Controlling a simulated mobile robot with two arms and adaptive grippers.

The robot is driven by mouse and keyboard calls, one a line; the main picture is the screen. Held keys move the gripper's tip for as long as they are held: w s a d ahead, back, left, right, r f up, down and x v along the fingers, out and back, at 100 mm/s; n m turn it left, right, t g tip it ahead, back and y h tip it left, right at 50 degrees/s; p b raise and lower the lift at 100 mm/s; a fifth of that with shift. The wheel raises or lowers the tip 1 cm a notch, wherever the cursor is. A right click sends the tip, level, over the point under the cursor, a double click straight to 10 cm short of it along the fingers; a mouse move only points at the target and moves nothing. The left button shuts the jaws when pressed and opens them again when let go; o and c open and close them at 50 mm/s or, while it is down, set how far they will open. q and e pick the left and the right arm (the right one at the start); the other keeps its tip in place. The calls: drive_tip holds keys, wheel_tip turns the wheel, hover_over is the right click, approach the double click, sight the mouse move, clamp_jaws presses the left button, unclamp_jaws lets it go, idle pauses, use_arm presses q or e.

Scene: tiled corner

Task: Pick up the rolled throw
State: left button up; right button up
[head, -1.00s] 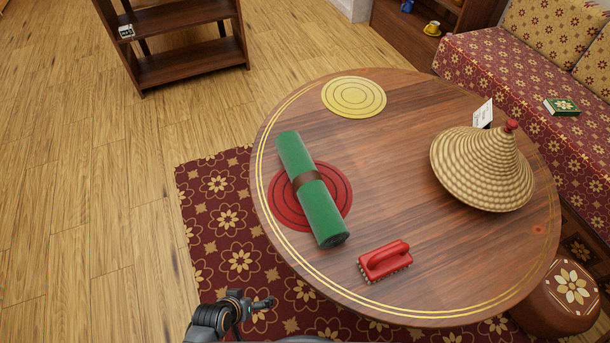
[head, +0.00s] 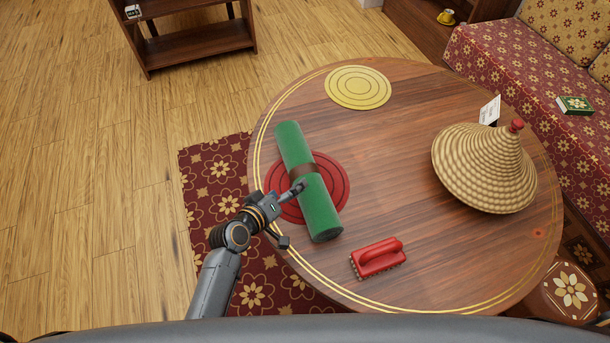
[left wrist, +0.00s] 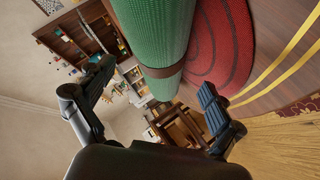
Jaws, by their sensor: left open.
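The rolled throw (head: 317,206) is a green roll with a brown band around its middle. It lies on the round wooden table (head: 400,130), partly over a red round mat (head: 335,178). My left gripper (head: 292,214) is open at the roll's left side, near the band, with one finger reaching over the roll. My right gripper is not in view.
A red brush (head: 378,259) lies right of the roll's near end. A woven conical cover (head: 485,170) stands on the table's right side. A yellow round mat (head: 357,88) lies at the far edge. The table's middle is clear.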

sight(296, 181)
use_arm(q)
drive_tip(key=shift+x, duration=3.2)
drive_tip(key=shift+r, duration=0.15)
drive_tip(key=shift+c, duration=0.5)
drive_tip(key=c, duration=1.1)
drive_tip(key=shift+c, duration=1.1)
drive_tip(key=shift+r, duration=0.1)
